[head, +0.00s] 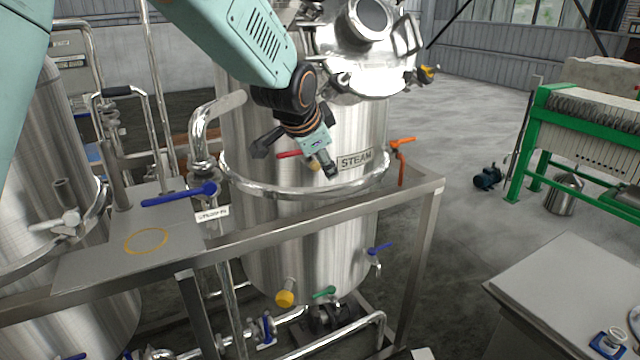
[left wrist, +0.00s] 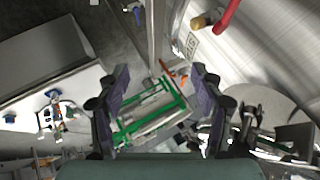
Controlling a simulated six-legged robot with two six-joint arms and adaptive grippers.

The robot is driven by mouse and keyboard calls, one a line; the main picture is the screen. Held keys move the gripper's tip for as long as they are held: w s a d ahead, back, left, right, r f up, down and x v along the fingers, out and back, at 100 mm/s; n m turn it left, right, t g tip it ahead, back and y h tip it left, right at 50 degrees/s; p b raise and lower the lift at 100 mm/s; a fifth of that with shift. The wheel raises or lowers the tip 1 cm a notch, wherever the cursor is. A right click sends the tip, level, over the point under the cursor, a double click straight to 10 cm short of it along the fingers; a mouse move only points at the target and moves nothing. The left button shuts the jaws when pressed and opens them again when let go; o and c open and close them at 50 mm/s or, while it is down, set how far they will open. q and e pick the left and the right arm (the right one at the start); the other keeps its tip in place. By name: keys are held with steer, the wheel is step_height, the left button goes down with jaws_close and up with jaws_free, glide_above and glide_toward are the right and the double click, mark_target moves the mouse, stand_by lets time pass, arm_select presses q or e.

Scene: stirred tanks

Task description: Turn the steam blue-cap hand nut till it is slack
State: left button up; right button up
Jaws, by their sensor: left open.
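The steel tank with the STEAM label (head: 356,161) stands in the middle of the head view. My left gripper (head: 297,152) is in front of its upper wall, above the clamp band (head: 290,190). In the left wrist view the two fingers of my left gripper (left wrist: 153,82) are wide apart with nothing between them. A red handle (left wrist: 228,14) and a brass-coloured fitting (left wrist: 203,20) show beside the tank wall there, apart from the fingers. I cannot make out a blue-cap hand nut on the steam tank; my arm hides part of its upper side. My right gripper is not in view.
A steel frame rail (head: 330,215) runs in front of the tank. An orange-handled valve (head: 401,145) and a blue-handled valve (head: 376,252) stick out at its right. A green filter press (head: 545,130) and a table (head: 560,285) stand right.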

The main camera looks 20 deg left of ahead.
arm_select(q)
steer(key=shift+n, duration=0.6)
steer(key=f, duration=0.2)
steer(key=s+f, duration=0.1)
steer(key=f, duration=0.2)
steer(key=shift+d+b, duration=0.1)
steer(key=shift+b, duration=0.2)
steer(key=shift+w+d+f, duration=0.1)
steer(key=shift+w+d, duration=0.05)
steer(key=shift+w, duration=0.1)
steer(key=shift+s, duration=0.25)
steer(key=shift+w, duration=0.25)
steer(key=shift+s, duration=0.2)
